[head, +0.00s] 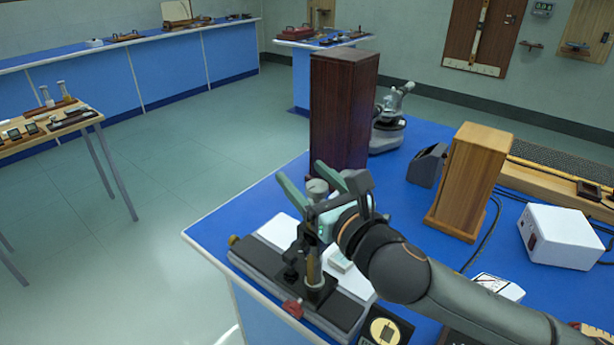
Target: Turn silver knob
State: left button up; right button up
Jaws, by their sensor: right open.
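A small silver knob (317,187) shows at the top of a dark upright stand (316,285) near the left corner of the blue bench. My right gripper (309,180) reaches in from the lower right, with its pale green fingers spread apart. In the picture the knob lies between the two fingers; I cannot tell whether either finger touches it. The gripper body and wrist hide part of the stand. My left gripper is out of view.
A tall dark wooden box (343,110) stands just behind the gripper. A lighter wooden block (468,180), a white box (562,236) and a grey instrument (388,125) stand on the blue bench (232,222). Open floor lies to the left.

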jog(key=shift+c, duration=0.2)
grip_shut()
dwell(0.3)
